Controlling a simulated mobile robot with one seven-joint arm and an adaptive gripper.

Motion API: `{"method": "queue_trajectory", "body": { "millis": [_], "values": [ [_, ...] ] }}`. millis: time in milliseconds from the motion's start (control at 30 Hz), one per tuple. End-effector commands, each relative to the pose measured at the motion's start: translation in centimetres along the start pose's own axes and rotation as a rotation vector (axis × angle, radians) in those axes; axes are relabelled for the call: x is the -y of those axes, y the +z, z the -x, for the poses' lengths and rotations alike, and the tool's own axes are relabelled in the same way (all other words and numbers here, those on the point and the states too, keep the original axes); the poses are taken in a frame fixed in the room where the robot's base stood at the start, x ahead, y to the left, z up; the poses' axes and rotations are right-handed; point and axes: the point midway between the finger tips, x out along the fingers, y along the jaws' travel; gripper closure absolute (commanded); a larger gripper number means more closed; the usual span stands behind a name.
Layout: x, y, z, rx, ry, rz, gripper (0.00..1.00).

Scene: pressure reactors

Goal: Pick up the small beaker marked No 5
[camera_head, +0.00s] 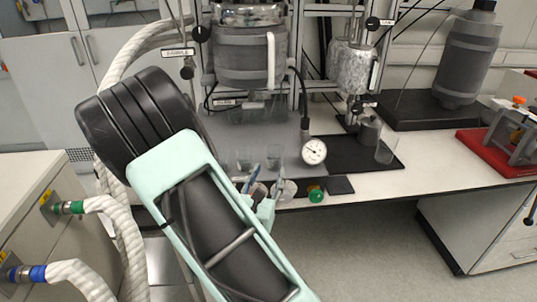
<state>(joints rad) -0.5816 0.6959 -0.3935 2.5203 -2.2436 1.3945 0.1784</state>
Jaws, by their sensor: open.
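Several small clear glass vessels stand on the bench in the head view. One beaker (243,160) and another (274,156) stand on the grey mat just beyond my gripper (264,182). My gripper is open at the bench's front edge, partly hidden by my mint-green arm. A round clear piece of glassware (287,190) shows beside its right finger; I cannot tell whether they touch.
A large grey reactor (250,55) stands behind the beakers, with a pressure gauge (314,151) to the right. A green-capped item (316,195) and a dark flat pad (340,185) lie near the front edge. White corrugated hoses (120,230) run at left. Bare bench (435,170) shows at right.

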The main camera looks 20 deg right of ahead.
Motion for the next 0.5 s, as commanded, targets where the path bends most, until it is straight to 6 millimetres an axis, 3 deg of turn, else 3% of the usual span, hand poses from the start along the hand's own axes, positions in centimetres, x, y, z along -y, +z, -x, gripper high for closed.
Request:
{"method": "queue_trajectory", "body": {
  "millis": [200,500],
  "values": [
    [0.1,0.1,-3.6,0.002,-0.003,-0.001,0.58],
    [-0.1,0.2,-6.4,0.003,-0.003,-0.001,0.58]
  ]
}}
